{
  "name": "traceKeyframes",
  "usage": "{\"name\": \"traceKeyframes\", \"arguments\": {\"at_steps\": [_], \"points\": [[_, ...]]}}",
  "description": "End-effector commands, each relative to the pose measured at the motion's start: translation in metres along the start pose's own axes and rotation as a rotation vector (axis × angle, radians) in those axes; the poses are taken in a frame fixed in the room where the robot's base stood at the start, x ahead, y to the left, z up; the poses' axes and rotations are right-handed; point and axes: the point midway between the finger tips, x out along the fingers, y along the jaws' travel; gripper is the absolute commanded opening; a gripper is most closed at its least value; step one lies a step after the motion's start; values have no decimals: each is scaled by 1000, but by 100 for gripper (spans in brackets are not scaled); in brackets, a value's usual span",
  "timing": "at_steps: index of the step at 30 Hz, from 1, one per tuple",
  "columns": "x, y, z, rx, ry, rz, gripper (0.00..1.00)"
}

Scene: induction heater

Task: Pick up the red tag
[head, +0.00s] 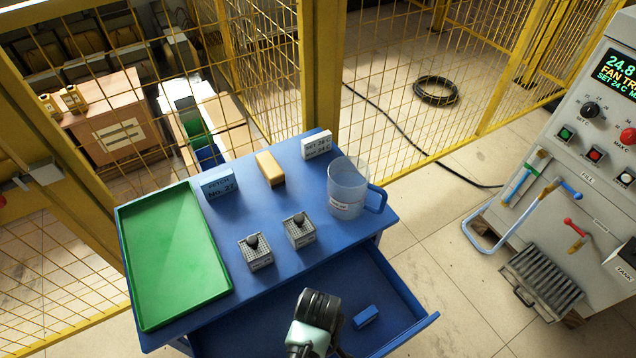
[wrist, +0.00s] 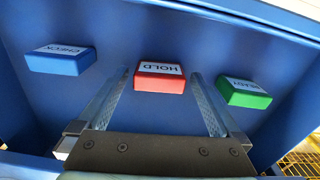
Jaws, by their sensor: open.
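The red tag (wrist: 160,78), marked HOLD, lies flat in the open blue drawer. In the wrist view its lettering is upside down. My gripper (wrist: 160,82) is open and empty, with one finger towards each side of the red tag. I cannot tell how far above the tag the fingertips are. In the head view my gripper (head: 316,312) is over the drawer, its fingers hidden by the wrist, and the red tag is not visible.
In the drawer (head: 400,325), a blue CHECK tag (wrist: 60,59) lies left and a green READY tag (wrist: 243,92) right of the red one. Drawer walls stand around. On the cart top are a green tray (head: 175,255), a clear jug (head: 347,185) and two small grey blocks (head: 256,256).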

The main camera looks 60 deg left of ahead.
Motion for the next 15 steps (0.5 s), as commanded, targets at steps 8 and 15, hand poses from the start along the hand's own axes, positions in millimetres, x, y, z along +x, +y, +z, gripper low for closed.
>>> {"name": "traceKeyframes", "arguments": {"at_steps": [8, 15], "points": [[6, 0, 0, 0, 1, 1, 100], [6, 0, 0, 0, 1, 1, 62]]}}
